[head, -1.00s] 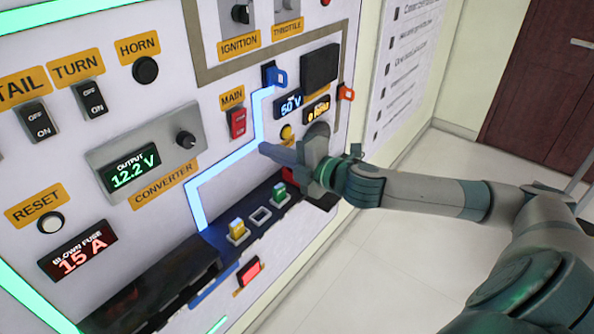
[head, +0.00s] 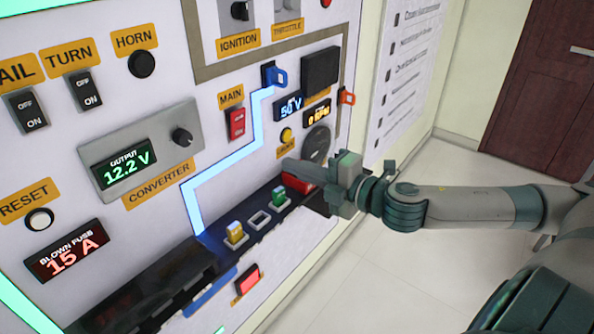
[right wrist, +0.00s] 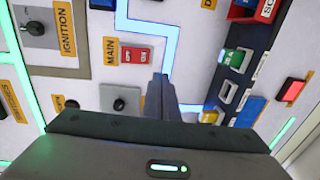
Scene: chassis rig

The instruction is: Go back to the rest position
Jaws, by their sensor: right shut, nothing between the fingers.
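My right gripper (head: 287,172) is in front of the panel (head: 165,80), near the right end of the dark fuse tray (head: 207,246). Its fingers are together with nothing between them. In the right wrist view the shut fingers (right wrist: 160,84) point toward the panel, near the red MAIN switch (right wrist: 128,55). In the head view the MAIN switch (head: 236,124) is up and left of the gripper. I cannot tell the exact gap between fingertips and panel. My left gripper is not in view.
The tray holds a yellow fuse (head: 235,232), an empty socket (head: 259,220) and a green fuse (head: 279,197). A red block (head: 297,183) sits by the gripper. The BLOWN FUSE display (head: 67,250) reads 15 A. Open floor (head: 400,280) lies right of the panel.

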